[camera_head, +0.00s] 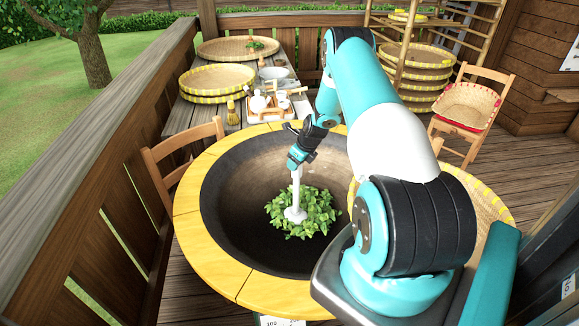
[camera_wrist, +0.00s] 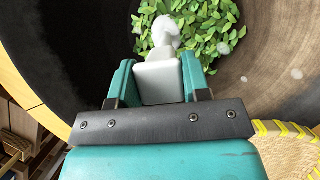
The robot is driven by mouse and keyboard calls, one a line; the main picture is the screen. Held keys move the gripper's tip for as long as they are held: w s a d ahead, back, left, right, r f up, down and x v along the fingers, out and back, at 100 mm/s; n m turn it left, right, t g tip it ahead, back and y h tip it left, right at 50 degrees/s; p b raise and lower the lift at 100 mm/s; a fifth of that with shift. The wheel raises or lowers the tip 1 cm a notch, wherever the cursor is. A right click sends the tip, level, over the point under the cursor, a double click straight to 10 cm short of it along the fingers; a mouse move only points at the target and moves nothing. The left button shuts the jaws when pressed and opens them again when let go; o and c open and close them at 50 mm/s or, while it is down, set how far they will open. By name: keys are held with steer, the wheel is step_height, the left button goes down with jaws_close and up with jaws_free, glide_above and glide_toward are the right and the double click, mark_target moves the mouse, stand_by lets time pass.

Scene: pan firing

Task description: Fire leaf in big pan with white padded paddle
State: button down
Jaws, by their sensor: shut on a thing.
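The big pan (camera_head: 235,245) is a wide dark bowl with a yellow segmented rim. A pile of green leaves (camera_head: 318,212) lies at its bottom and also shows in the wrist view (camera_wrist: 215,35). My gripper (camera_head: 300,158) is over the pan, shut on the white padded paddle (camera_head: 296,200). The paddle points down, and its rounded white head is at the leaves, near the left part of the pile in the head view. In the wrist view the paddle (camera_wrist: 160,75) sits between my two teal fingers. Whether the head presses on the pan floor is hidden.
A wooden table behind the pan holds woven trays (camera_head: 215,78) and a wooden tea tray (camera_head: 268,110). A wooden chair (camera_head: 185,150) stands left of the pan. A woven basket (camera_head: 485,200) is at its right, partly behind my arm. A rack with stacked baskets (camera_head: 418,75) stands behind.

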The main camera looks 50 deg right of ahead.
steer(key=d+b, duration=0.5)
steer(key=d, duration=0.3)
step_height(320, 180, up, 22)
steer(key=p, duration=1.4)
stand_by(0.4)
